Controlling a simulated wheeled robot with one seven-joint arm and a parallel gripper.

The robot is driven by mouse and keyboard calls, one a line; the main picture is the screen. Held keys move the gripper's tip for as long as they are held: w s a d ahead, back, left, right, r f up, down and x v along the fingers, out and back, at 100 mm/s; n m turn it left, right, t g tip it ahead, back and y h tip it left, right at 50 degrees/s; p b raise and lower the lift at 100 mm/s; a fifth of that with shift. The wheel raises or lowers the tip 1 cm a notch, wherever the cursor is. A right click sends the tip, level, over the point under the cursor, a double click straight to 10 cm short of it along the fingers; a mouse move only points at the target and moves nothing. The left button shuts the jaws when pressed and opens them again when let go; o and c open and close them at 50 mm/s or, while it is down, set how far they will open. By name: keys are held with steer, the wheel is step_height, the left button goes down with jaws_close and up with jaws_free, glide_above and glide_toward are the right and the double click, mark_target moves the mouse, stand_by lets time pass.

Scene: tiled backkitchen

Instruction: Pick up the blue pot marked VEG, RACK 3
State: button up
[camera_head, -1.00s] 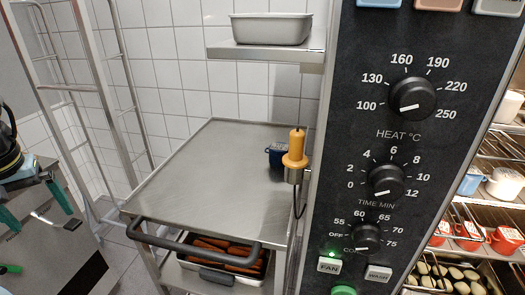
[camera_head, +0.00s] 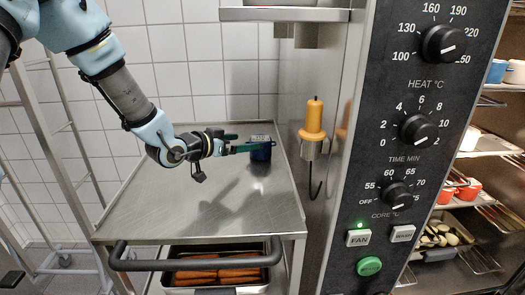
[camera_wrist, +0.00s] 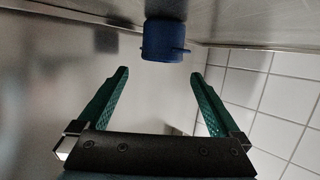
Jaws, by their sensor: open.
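A small dark blue pot (camera_head: 261,153) stands upright on the steel trolley top (camera_head: 215,205), near its back right corner by the oven side. Any marking on it is too small to read. My gripper (camera_head: 248,146), with green fingers, reaches in from the left at the pot's height, and a finger partly overlaps the pot's upper part in the head view. In the wrist view the pot (camera_wrist: 163,42) is beyond the open fingertips (camera_wrist: 160,75), roughly centred between them, with a small handle at its right. Nothing is between the fingers.
An orange probe (camera_head: 314,122) hangs in a holder on the oven's side, right of the pot. A steel shelf (camera_head: 285,14) juts out above. A tray of carrots (camera_head: 215,276) sits under the trolley top behind a dark handle (camera_head: 195,262). The trolley's front is clear.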

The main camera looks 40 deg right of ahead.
mark_target(256, 140)
steer(key=p+x, duration=0.1)
steer(key=x, duration=0.3)
steer(key=p+x, duration=0.2)
steer(key=x, duration=0.3)
steer(key=shift+w+f+p, duration=0.2)
steer(key=shift+w+p, duration=0.05)
steer(key=shift+p, duration=0.05)
steer(key=shift+c, duration=0.2)
steer(key=c, duration=1.4)
steer(key=shift+r, duration=0.1)
